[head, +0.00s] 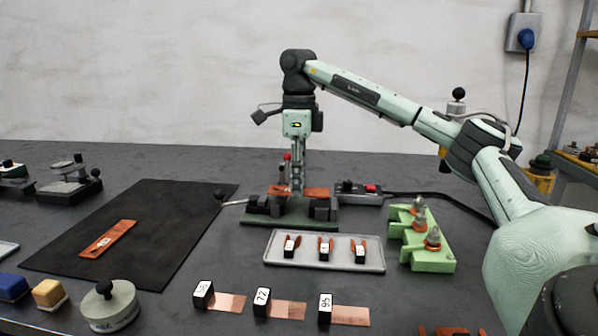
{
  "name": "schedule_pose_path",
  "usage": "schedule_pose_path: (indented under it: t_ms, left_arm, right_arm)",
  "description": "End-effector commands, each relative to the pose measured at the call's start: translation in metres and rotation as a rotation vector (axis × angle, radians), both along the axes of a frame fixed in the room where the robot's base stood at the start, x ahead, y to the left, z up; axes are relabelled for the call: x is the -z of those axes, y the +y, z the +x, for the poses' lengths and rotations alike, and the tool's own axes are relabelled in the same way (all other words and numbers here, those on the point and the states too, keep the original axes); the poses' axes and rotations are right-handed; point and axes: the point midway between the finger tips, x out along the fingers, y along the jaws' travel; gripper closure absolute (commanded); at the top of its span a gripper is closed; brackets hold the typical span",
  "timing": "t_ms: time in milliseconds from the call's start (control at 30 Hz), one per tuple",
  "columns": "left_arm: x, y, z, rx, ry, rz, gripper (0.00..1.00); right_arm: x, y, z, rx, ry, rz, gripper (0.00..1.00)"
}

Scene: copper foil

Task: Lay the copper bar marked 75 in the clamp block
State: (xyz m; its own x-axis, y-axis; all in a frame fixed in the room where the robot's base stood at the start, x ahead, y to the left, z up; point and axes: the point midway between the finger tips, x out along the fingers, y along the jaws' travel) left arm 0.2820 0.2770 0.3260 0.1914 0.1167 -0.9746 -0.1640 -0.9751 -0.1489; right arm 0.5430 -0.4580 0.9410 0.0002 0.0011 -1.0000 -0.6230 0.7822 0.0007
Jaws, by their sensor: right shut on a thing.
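My right gripper (297,188) points straight down over the clamp block (290,221), a dark green base with black jaws. It is shut on a copper bar (315,192), which lies crosswise at the block's jaws. I cannot tell whether the bar touches the block or is just above it, and no number on it shows. Another copper bar (121,232) with a small white label lies on the black mat at the left; its number is too small to read. My left gripper is not in view.
Three tagged copper strips (350,316) lie in front. A grey tray (325,265) with small clips stands before the block. The black mat (150,225) is mostly clear.

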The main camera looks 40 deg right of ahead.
Motion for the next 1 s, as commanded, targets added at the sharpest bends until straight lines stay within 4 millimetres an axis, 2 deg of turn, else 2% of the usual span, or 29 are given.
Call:
schedule_pose_path:
  t_ms: [333, 1000]
  left_arm:
    - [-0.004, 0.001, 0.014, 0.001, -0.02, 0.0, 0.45]
    - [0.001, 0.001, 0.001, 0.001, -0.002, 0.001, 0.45]
  right_arm:
    - [0.001, 0.0, 0.0, 0.0, -0.001, 0.001, 1.0]
    - [0.01, 0.0, 0.0, 0.0, 0.001, 0.001, 1.0]
